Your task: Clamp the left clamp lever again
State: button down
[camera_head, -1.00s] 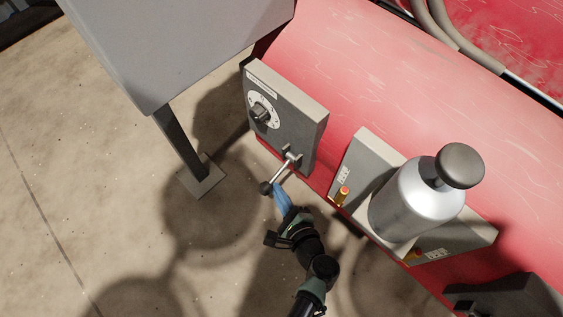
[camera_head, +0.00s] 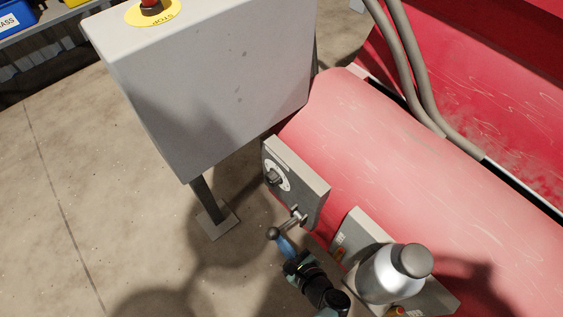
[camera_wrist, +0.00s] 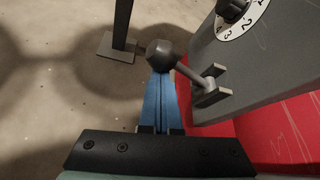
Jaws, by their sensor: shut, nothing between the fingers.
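The clamp lever (camera_head: 289,225) is a metal rod with a dark ball knob. It sticks out of the bottom of a grey dial panel (camera_head: 308,187) on the red machine. In the wrist view, the lever's ball knob (camera_wrist: 160,54) points left and away from the panel. My gripper (camera_head: 282,240) has its blue fingers closed together with nothing between them. In the wrist view, the fingertips (camera_wrist: 161,78) are right at the near side of the ball knob, which hides their very ends. I cannot tell whether they touch it.
A grey box (camera_head: 215,85) with a red stop button (camera_head: 151,6) stands on a post at the left. A silver cylinder with a grey cap (camera_head: 390,276) sits right of my gripper. The red machine body (camera_head: 400,180) fills the right. Open floor (camera_head: 90,220) lies left.

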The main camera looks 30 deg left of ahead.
jog(key=shift+w+r+p, duration=0.2)
jog(key=shift+r+p, duration=0.25)
jog(key=shift+r, duration=0.25)
jog(key=shift+d, duration=0.1)
notch_tip(320, 180, down, 4)
jog(key=b, duration=0.4)
jog(key=w+p+v, duration=0.1)
jog(key=p+v, duration=0.4)
jog(key=v, duration=0.5)
jog(key=shift+d+r+p, duration=0.2)
jog(key=shift+d+p, duration=0.1)
jog(key=shift+d, duration=0.2)
jog(key=shift+w, duration=0.1)
